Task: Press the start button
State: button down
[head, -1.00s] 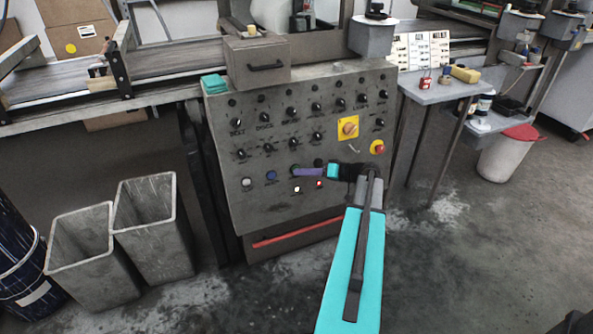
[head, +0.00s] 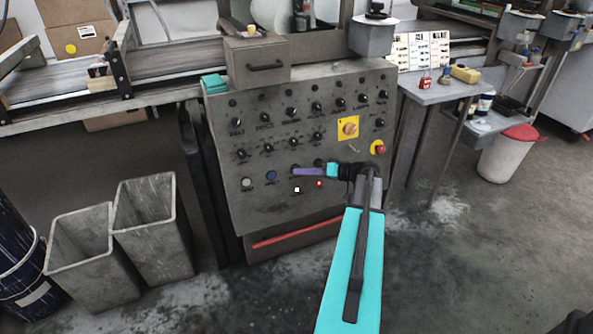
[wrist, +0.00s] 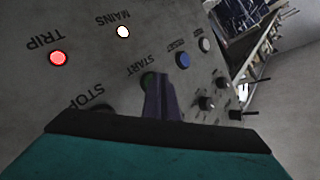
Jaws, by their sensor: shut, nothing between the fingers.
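The grey control panel (head: 260,208) fills the middle of the head view. In the wrist view the green start button (wrist: 147,79) sits below the START label (wrist: 143,68), partly hidden by my fingers. My gripper (wrist: 159,77) is shut and empty, its purple fingers pointing at the panel just beside or over the button. I cannot tell whether the tips touch it. In the head view my gripper (head: 293,171) covers the spot where the button is.
A blue RESET button (wrist: 183,60) and a grey button (wrist: 204,44) lie beside START. A red TRIP lamp (wrist: 58,58) and a white MAINS lamp (wrist: 123,32) are lit. Two grey bins (head: 152,240) stand left.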

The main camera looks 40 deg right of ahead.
jog(key=shift+s, duration=0.15)
jog(key=shift+s+a+r, duration=0.15)
jog(key=shift+s+a, duration=0.15)
jog(key=shift+s, duration=0.3)
jog(key=shift+s, duration=0.1)
jog(key=shift+s+a+r+b, duration=0.2)
jog(key=shift+s+a, duration=0.1)
jog(key=shift+s, duration=0.45)
jog(key=shift+s+a+r+b, duration=0.1)
jog(key=shift+s+a+b, duration=0.15)
jog(key=shift+s, duration=0.45)
jog(key=shift+s+a+r+b, duration=0.15)
jog(key=shift+s+a, duration=0.2)
jog(key=shift+s, duration=0.4)
jog(key=shift+w+a, duration=0.1)
